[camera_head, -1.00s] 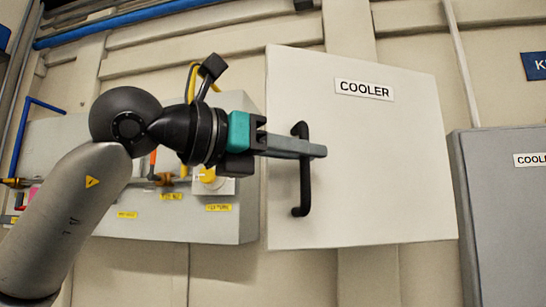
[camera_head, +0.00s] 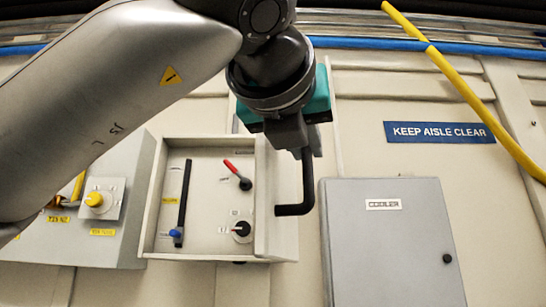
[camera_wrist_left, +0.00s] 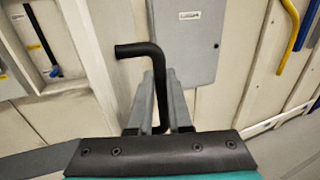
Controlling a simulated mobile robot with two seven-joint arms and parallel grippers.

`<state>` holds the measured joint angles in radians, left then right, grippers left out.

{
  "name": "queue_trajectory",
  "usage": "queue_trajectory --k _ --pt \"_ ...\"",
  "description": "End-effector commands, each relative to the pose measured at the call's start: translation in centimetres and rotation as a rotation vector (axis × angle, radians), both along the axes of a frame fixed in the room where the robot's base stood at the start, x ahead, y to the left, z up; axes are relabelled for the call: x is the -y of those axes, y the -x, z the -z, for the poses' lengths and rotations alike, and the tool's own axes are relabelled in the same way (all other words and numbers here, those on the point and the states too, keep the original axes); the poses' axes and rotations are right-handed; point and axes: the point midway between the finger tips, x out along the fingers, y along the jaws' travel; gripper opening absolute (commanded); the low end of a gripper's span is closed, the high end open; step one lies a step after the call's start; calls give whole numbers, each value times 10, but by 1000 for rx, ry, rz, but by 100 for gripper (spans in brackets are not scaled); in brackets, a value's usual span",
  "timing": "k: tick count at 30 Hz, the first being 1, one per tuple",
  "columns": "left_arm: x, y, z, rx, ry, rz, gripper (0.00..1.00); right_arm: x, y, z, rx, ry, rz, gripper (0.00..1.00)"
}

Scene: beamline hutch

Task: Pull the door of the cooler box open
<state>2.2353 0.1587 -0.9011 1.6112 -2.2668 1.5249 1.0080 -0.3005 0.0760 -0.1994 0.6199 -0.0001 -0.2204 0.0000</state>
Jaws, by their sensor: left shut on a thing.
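The white cooler box (camera_head: 215,257) stands open on the wall in the head view. Its door (camera_head: 276,205) is swung out toward me at the box's right side and shows nearly edge-on. The black bar handle (camera_head: 308,185) is on the door's outer face. My left gripper (camera_head: 307,143) is shut on the upper part of this handle; my wrist hides the door's top. In the left wrist view the handle (camera_wrist_left: 139,50) passes between my closed fingers (camera_wrist_left: 160,100). My right gripper is not in view.
Inside the box are a red lever (camera_head: 232,167), a blue-tipped black lever (camera_head: 184,200) and a black knob (camera_head: 242,229). A grey cabinet (camera_head: 390,250) labelled as a cooler stands close at the right. A grey panel (camera_head: 120,200) with a yellow knob is at the left.

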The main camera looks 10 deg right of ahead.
Motion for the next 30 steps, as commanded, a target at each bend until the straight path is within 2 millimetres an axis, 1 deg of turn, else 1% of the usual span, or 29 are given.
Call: queue_trajectory --k 1,6,12,26,27,30 --pt "8 1 1 0 -2 -21 0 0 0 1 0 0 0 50" --pt "25 0 0 -2 -1 -16 0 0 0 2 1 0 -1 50" --pt "37 0 0 -2 0 -14 0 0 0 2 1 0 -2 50" --pt "40 -1 0 -3 1 -15 0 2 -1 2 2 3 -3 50" --pt "40 -1 0 -3 1 -15 18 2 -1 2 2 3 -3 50" --pt "40 -1 0 -3 1 -15 30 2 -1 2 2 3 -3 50"
